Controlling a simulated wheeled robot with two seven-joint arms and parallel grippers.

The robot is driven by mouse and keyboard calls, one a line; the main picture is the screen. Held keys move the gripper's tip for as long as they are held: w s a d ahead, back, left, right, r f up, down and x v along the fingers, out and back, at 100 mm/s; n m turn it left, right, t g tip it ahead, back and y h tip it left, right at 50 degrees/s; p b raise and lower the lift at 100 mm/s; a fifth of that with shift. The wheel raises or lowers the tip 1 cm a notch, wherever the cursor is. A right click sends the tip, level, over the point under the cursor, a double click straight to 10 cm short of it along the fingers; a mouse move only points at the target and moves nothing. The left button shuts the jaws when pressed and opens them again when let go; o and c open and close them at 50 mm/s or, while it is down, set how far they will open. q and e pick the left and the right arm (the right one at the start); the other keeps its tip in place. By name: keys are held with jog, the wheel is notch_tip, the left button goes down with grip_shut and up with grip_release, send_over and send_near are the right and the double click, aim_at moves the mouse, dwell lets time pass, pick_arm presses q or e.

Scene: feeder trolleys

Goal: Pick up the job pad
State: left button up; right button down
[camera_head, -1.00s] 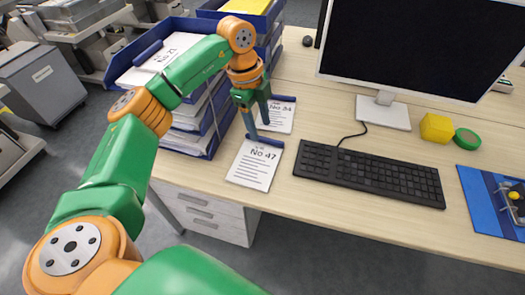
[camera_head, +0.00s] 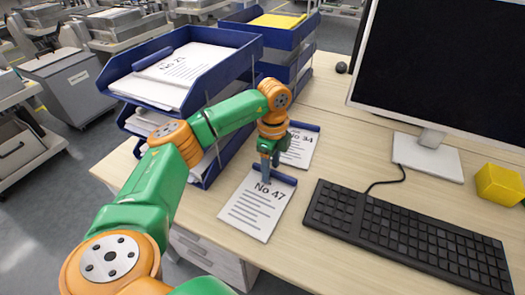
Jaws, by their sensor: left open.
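A job pad marked No 47 (camera_head: 254,212) lies flat on the desk, a white sheet with a dark blue strip along its far edge. A second pad marked No 34 (camera_head: 299,150) lies just behind it, partly hidden by my left gripper. A third pad marked No 21 (camera_head: 188,65) lies in the top blue tray. My left gripper (camera_head: 269,172) points down at the blue-strip end of No 47, with its fingers open. I cannot tell whether the fingers touch the strip. My right gripper is not in view.
Stacked blue trays (camera_head: 227,62) with papers stand left of the pads, close to my left arm. A black keyboard (camera_head: 405,238) lies to the right, with a monitor (camera_head: 450,70) behind it and a yellow block (camera_head: 499,185) at the right edge. The desk's front edge is near No 47.

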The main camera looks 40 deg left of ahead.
pick_arm(q)
jog(key=shift+f, duration=0.1)
grip_shut()
dwell(0.3)
